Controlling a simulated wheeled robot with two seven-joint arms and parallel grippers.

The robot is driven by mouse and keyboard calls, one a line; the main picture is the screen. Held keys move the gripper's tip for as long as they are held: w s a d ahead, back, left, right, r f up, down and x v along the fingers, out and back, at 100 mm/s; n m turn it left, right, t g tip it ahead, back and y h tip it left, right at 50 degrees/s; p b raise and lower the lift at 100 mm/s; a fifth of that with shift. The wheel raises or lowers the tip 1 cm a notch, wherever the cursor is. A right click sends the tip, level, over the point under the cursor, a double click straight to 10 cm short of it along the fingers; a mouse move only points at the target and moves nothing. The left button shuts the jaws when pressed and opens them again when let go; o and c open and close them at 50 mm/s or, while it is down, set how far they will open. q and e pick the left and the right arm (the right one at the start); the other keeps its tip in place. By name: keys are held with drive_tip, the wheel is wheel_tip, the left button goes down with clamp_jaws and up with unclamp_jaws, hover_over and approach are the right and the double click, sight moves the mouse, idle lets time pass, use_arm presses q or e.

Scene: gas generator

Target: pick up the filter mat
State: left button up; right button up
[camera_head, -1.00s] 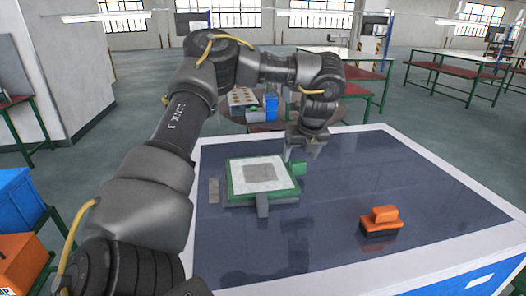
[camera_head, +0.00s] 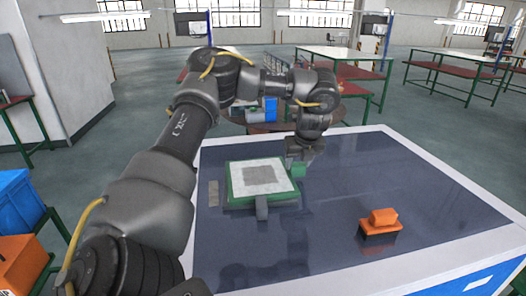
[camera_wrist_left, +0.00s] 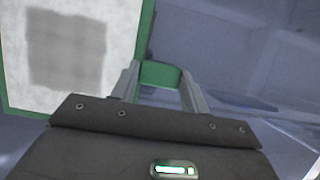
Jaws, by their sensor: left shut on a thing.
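The filter mat (camera_head: 263,178) is a pale square pad with a grey square in its middle, in a green frame, on the dark table top. A green handle (camera_head: 298,169) sticks out at its right side. My left gripper (camera_head: 301,163) comes down over this handle. In the left wrist view, my left gripper (camera_wrist_left: 158,84) has its two fingers on either side of the green handle (camera_wrist_left: 160,75), shut on it. The mat (camera_wrist_left: 65,48) shows at upper left there. I cannot tell whether the mat is lifted. My right gripper is not in view.
An orange block with a handle (camera_head: 380,222) stands on the table at right. The white-rimmed table (camera_head: 420,165) is otherwise clear around it.

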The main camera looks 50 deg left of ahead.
use_arm(q)
drive_tip(key=shift+r+b, duration=0.3)
drive_tip(key=shift+r, duration=0.15)
wheel_tip(320, 180, up, 2)
drive_tip(key=shift+r+b, duration=0.1)
drive_tip(key=shift+b, duration=0.45)
drive_tip(key=s+d+r+b, duration=0.4)
drive_tip(key=d+r, duration=0.6)
drive_tip(key=d, duration=0.3)
drive_tip(key=shift+s, duration=0.65)
drive_tip(key=shift+f, duration=0.1)
